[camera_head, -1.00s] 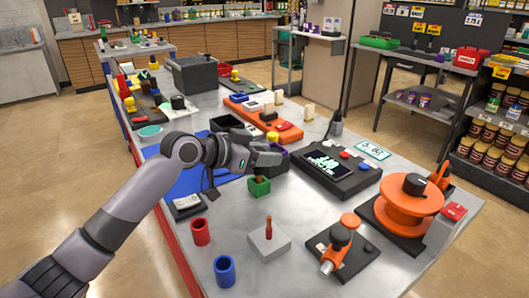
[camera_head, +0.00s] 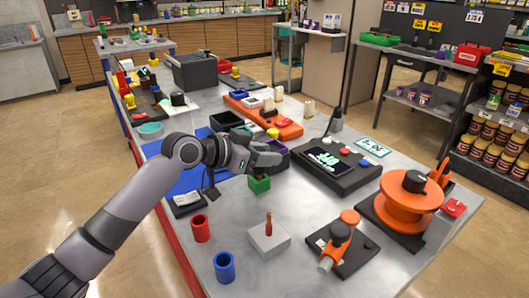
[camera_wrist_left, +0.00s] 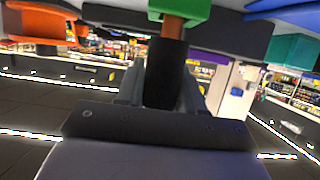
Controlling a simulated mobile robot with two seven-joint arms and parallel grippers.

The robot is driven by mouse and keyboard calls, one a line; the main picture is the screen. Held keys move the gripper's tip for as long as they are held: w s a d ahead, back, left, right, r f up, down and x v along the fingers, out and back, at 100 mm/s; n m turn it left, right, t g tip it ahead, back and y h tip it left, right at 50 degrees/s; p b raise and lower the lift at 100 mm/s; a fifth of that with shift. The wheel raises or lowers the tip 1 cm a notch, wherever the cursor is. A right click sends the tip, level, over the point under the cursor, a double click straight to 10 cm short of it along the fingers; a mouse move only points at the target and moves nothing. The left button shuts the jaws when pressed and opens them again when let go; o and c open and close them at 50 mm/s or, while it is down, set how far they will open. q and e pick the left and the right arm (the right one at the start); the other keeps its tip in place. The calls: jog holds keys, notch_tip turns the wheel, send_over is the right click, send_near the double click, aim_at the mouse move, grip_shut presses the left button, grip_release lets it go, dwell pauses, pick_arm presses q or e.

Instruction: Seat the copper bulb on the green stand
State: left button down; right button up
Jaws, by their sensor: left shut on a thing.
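My left gripper (camera_head: 268,158) is over the small green stand (camera_head: 259,184) near the middle of the table. It is shut on the copper bulb, which the gripper mostly hides in the head view. The left wrist view is upside down; in it a dark upper part of the bulb (camera_wrist_left: 165,75) sits between the fingers. Its copper stem (camera_wrist_left: 173,28) reaches toward the green stand (camera_wrist_left: 195,10) and overlaps it in the picture. I cannot tell whether the stem is fully in the stand. My right gripper is not in view.
A grey block with a reddish-brown peg (camera_head: 268,224), a red cup (camera_head: 200,228) and a blue cup (camera_head: 224,266) stand nearer. Bare table lies between the peg and the console.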

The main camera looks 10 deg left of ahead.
pick_arm(q)
jog(key=c, duration=0.6)
grip_release()
jog(key=shift+r+p, duration=3.3)
jog(key=shift+r, duration=0.25)
jog(key=shift+r+p, duration=0.35)
jog(key=shift+r, duration=0.65)
